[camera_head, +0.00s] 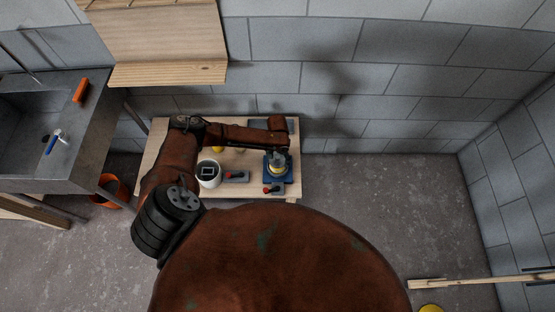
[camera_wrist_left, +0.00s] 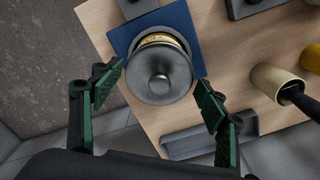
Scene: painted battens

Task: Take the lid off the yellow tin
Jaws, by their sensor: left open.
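The yellow tin (camera_wrist_left: 163,38) stands on a blue square pad (camera_wrist_left: 188,22) on the wooden table. Its grey round lid (camera_wrist_left: 158,83) with a knob in the middle is on it and hides most of the tin in the left wrist view. In the head view the tin (camera_head: 278,168) and the blue pad (camera_head: 268,178) are near the table's right side, partly covered by my left arm. My left gripper (camera_wrist_left: 160,81) is open and empty, with one green-padded finger on either side of the lid in the picture, both apart from it. My right gripper is not in view.
A beige cup (camera_wrist_left: 268,80) with a dark thing in it and a grey bar (camera_wrist_left: 195,140) are beside the pad. A block wall (camera_head: 345,107) rises behind the table.

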